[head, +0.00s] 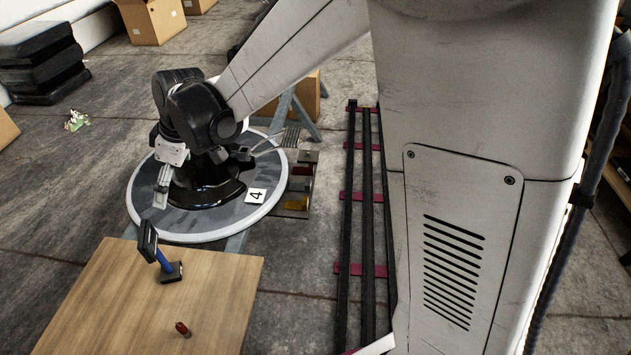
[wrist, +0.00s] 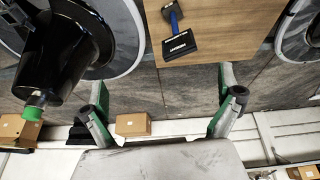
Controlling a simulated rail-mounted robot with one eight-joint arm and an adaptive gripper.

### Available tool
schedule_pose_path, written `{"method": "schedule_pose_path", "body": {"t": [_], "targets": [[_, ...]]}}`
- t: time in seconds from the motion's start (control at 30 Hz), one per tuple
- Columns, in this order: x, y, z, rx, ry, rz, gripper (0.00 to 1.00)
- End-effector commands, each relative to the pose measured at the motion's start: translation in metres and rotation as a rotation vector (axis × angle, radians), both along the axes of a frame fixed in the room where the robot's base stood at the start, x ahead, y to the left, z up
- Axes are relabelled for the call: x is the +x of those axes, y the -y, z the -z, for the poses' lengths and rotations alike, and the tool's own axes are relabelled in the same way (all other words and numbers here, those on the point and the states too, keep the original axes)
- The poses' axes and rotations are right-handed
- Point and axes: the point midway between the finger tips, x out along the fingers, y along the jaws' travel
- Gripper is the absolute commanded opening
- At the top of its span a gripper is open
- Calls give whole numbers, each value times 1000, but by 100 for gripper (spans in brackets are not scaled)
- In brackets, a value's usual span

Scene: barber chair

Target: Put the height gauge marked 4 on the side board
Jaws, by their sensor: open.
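A white card marked 4 (head: 257,195) lies on or against the right part of the round grey platform (head: 150,222); I cannot tell whether it belongs to a gauge. A blue-stemmed piece with black ends (head: 164,256) stands tilted on the wooden board (head: 110,300). It also shows in the wrist view (wrist: 174,28), with small white lettering on its black block, too small to read. My gripper (head: 161,186) is over the left part of the platform, above and left of that piece in the head view. In the wrist view my gripper (wrist: 165,85) is open, its fingers wide apart and empty.
A small red object (head: 183,329) lies on the board's near part. A dark metal rack (head: 299,185) stands right of the platform, and rails (head: 366,220) run further right. Black pads (head: 42,62) and cardboard boxes (head: 152,20) lie behind. Bare floor shows left of the board.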

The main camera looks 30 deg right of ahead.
Motion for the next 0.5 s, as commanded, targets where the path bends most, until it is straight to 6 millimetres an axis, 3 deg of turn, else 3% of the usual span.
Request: {"method": "schedule_pose_path", "body": {"t": [0.2, 0.5], "targets": [[-34, 59, -45, 8, 24, 201, 100], [-91, 131, -84, 31, 63, 467, 100]]}}
